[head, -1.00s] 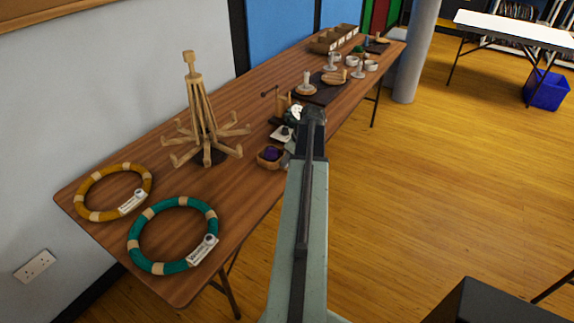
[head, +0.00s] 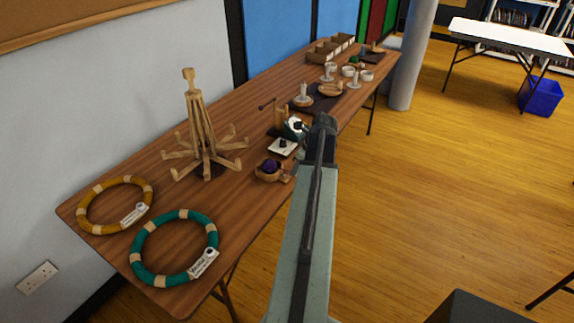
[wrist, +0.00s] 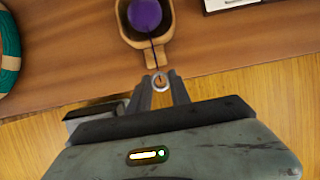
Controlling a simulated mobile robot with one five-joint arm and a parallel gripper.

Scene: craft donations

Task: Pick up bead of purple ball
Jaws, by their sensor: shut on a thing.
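A purple ball (head: 271,165) rests in a small wooden bowl with a handle (head: 263,176) near the table's front edge. In the wrist view the ball (wrist: 145,14) lies in the bowl (wrist: 168,27) at the top. A dark cord runs from the ball over the bowl's handle to a small ring-like bead (wrist: 160,84) between my fingertips. My gripper (wrist: 160,87) is shut on this bead, just off the table's edge and over the floor. In the head view my gripper is beside the bowl, partly hidden by my arm.
A wooden stand (head: 203,140) with spread feet is behind the bowl. A teal ring (head: 139,243) and a yellow ring (head: 87,206) lie at the near left. A white-based item (head: 283,147) stands just beyond the bowl. Open floor (head: 440,190) lies to the right.

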